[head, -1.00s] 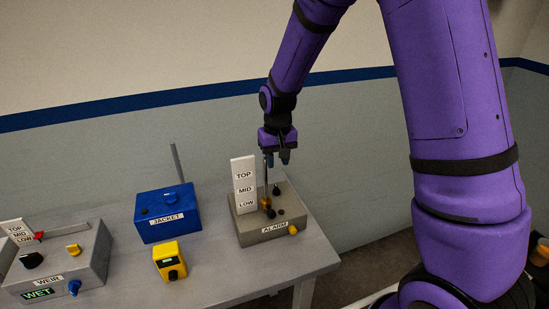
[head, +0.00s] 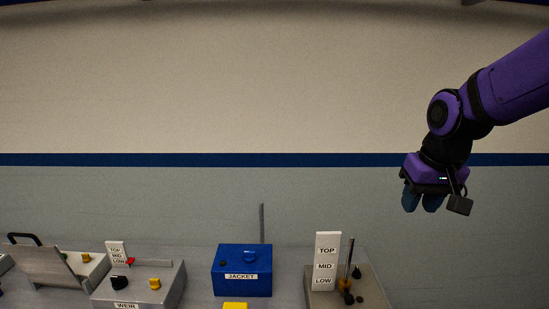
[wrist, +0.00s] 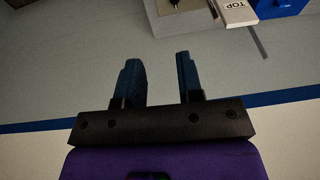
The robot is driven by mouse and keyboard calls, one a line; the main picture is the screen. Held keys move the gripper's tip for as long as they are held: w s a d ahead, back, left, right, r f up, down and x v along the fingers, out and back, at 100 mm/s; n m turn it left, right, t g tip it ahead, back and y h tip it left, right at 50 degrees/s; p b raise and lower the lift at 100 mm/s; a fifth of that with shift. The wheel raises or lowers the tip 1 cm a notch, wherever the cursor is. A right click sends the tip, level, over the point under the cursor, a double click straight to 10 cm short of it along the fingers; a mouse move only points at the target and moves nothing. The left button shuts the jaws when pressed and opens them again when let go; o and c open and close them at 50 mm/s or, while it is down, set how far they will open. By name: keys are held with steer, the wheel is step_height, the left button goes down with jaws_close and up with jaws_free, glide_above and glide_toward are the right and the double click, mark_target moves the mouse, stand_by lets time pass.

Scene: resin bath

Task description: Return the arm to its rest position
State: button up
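My purple arm reaches in from the right in the head view. My gripper (head: 422,200) hangs in the air in front of the wall, to the right of and above the ALARM box. In the wrist view its two blue fingers (wrist: 160,80) stand apart with nothing between them. The grey ALARM box (head: 375,292) carries a white TOP/MID/LOW plate (head: 327,262) and a thin upright rod (head: 350,260). The gripper is clear of all of these.
A blue JACKET box (head: 241,270), a grey WEIR box (head: 168,285) and a yellow box (head: 235,305) stand on the table. A box with a metal plate (head: 45,266) is at far left. A thin post (head: 262,222) rises behind the JACKET box. The space around my gripper is free.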

steer(key=s+d+r+t, duration=0.1)
steer(key=s+r, duration=0.2)
steer(key=s, duration=0.5)
steer(key=s+d+r+t, duration=0.1)
steer(key=s+r, duration=0.2)
steer(key=s, duration=0.5)
steer(key=shift+s+d+r+t, duration=0.15)
steer(key=shift+s+d+t, duration=0.1)
steer(key=shift+d+t, duration=0.05)
stand_by(0.9)
